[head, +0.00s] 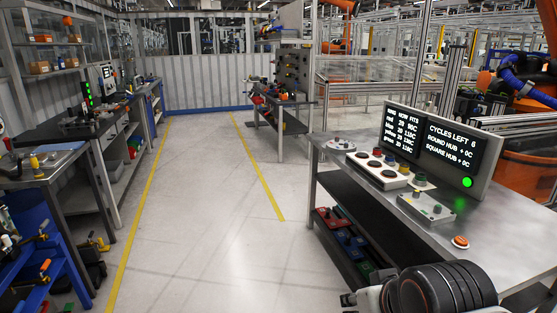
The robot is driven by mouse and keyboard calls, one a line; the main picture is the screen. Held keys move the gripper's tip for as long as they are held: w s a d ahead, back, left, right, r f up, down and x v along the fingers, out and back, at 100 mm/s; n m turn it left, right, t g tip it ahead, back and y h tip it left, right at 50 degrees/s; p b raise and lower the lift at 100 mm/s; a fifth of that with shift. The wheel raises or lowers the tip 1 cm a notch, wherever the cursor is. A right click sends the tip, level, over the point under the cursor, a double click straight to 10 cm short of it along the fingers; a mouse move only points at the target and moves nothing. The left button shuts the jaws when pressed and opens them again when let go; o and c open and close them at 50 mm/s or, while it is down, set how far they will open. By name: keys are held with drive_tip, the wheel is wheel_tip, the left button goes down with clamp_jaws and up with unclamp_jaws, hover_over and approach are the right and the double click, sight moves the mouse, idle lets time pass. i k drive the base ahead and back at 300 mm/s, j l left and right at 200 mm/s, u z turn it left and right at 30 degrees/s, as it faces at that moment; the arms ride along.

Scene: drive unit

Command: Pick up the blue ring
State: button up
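A white block (365,171) with several dark round spots lies on the grey workbench at the right. Small coloured pieces stand in a row behind it. One of them looks blue (389,159) and may be the blue ring; it is too small to make out as a ring. A yellowish piece (404,168) and a green piece (420,180) stand to its right. My arm shows large at the lower right, in front of the bench and apart from these pieces. Its end is cut off or hidden at the bottom edge, and I cannot make out the fingers.
A display (440,146) listing ring colours and hubs stands behind the pieces. A grey plate (426,208) and an orange button (460,241) lie nearer. The bench (495,232) has coloured bins on its lower shelf. The aisle floor (210,210) is clear; benches line the left.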

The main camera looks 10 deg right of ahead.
sight(389, 160)
drive_tip(key=i+u, duration=0.15)
drive_tip(key=i, duration=1.85)
drive_tip(key=i+z, duration=0.65)
drive_tip(key=z, duration=0.2)
drive_tip(key=i+j+z, duration=0.15)
drive_tip(key=i+z, duration=0.9)
drive_tip(key=z, duration=0.2)
